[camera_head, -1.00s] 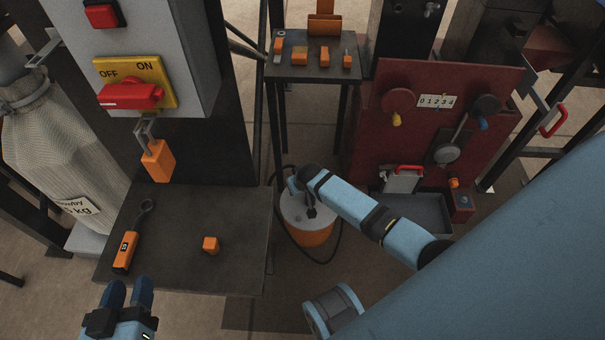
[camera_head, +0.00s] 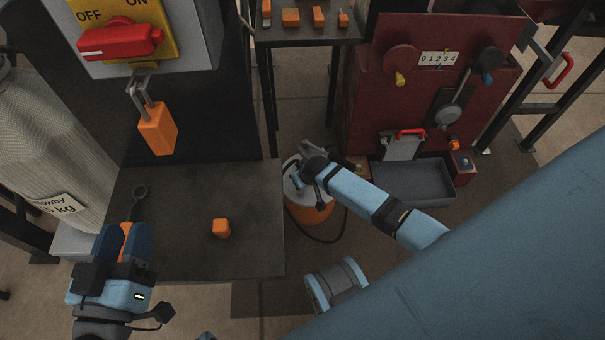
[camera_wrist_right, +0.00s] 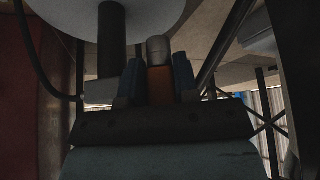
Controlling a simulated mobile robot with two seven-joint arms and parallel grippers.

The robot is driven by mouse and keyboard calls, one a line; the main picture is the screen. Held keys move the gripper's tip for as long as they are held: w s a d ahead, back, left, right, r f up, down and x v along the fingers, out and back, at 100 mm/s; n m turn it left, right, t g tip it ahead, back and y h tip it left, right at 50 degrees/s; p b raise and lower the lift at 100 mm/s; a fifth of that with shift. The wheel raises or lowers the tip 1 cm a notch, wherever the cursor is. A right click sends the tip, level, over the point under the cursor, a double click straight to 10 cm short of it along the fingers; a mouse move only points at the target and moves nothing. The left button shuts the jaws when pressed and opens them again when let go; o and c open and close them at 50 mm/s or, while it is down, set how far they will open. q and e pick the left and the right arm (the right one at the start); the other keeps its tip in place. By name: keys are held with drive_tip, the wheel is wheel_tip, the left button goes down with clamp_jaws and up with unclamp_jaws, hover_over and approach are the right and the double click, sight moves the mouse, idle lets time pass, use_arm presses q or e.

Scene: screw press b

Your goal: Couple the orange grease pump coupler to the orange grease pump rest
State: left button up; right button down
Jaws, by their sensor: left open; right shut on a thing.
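The grease pump (camera_head: 309,214) is an orange drum with a pale lid on the floor, centre of the head view. My right gripper (camera_head: 308,170) is over its lid and partly hides it. In the right wrist view my right gripper (camera_wrist_right: 159,82) is shut on an orange piece with a rounded grey metal tip, seemingly the coupler (camera_wrist_right: 160,80). A pale disc and a dark post show close by. I cannot make out the rest, nor whether the coupler touches it. My left gripper (camera_head: 125,242) is open, its fingers over the orange handle of a ring-ended tool (camera_head: 139,195).
A dark bench (camera_head: 185,190) carries a small orange block (camera_head: 221,228). An orange padlock (camera_head: 157,130) hangs below the red switch (camera_head: 120,42). A dark red cabinet (camera_head: 400,120) and a grey tray (camera_head: 412,185) stand right of the pump. A black hose (camera_head: 322,240) curves around the drum.

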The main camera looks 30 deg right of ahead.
use_arm(q)
drive_tip(key=shift+r, duration=0.15)
use_arm(e)
drive_tip(key=shift+r, duration=0.1)
drive_tip(key=shift+p, duration=0.6)
wheel_tip(320, 180, down, 4)
drive_tip(key=shift+r+b, duration=0.25)
drive_tip(key=shift+b, duration=1)
use_arm(q)
drive_tip(key=shift+g, duration=0.8)
drive_tip(key=shift+d+f+b, duration=0.15)
drive_tip(key=shift+f+b, duration=0.5)
drive_tip(key=shift+f, duration=1.35)
use_arm(e)
drive_tip(key=shift+f, duration=1.1)
use_arm(q)
drive_tip(key=shift+r, duration=0.15)
drive_tip(key=shift+r+p, duration=0.15)
drive_tip(key=shift+p, duration=0.2)
drive_tip(key=shift+r+p, duration=0.3)
drive_tip(key=shift+r, duration=0.1)
